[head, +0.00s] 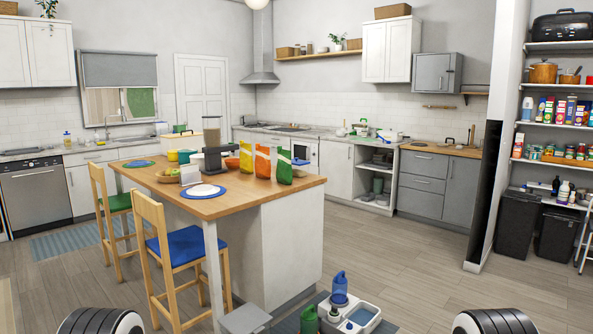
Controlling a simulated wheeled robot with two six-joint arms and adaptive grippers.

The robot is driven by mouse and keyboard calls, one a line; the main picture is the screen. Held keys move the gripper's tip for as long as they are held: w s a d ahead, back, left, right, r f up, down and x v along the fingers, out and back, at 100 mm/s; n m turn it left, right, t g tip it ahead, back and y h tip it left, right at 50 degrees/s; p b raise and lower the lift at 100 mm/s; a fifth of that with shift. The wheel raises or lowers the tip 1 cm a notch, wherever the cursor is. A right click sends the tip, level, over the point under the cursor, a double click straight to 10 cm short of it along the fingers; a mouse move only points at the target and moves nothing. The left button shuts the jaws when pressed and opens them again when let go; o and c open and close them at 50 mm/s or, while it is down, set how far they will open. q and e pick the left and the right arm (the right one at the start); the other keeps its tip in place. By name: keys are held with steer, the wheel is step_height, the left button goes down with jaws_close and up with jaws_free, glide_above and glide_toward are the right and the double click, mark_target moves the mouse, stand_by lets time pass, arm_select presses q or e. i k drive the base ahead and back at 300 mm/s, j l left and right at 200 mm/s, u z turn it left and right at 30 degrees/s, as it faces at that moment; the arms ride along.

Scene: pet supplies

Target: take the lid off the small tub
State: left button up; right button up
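I cannot tell for sure which thing is the small tub. A grey box with a flat top (245,319) stands on the floor at the bottom of the head view, cut by the frame's edge. A small white container with a blue top (300,163) stands on the wooden island, partly hidden behind the bags. Both look closed, but they are too small or cut off to make out a separate lid. Neither of my grippers is in view; only rounded black and white parts of my arms show at the bottom left and bottom right.
The island (240,197) carries orange, yellow and green bags (262,161), a dark dispenser (212,145) and a plate on a blue mat (204,191). Two chairs (178,245) stand at its left. A pet feeder (361,315) and green bottle (308,319) are on the floor.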

mark_target(298, 172)
steer(key=i+l+z, duration=0.25)
steer(key=i+z, duration=0.15)
steer(key=i+l+z, duration=0.35)
steer(key=i, duration=0.3)
steer(key=i+l+z, duration=0.15)
steer(key=i+z, duration=0.2)
steer(key=i, duration=0.25)
steer(key=i+z, duration=0.3)
steer(key=i, duration=0.35)
steer(key=i+u, duration=0.1)
steer(key=i, duration=0.45)
steer(key=i+u, duration=0.15)
steer(key=i, duration=0.45)
steer(key=i+u, duration=0.1)
steer(key=i, duration=0.45)
steer(key=i+l+u, duration=0.15)
steer(key=i, duration=0.4)
steer(key=i+l+u, duration=0.1)
steer(key=i, duration=0.45)
steer(key=i+l+u, duration=0.15)
steer(key=i, duration=0.4)
steer(key=i+u, duration=0.65)
steer(key=i, duration=0.25)
steer(key=i+l+u, duration=0.2)
steer(key=i+u, duration=0.15)
steer(key=i+l+u, duration=0.35)
steer(key=i, duration=0.15)
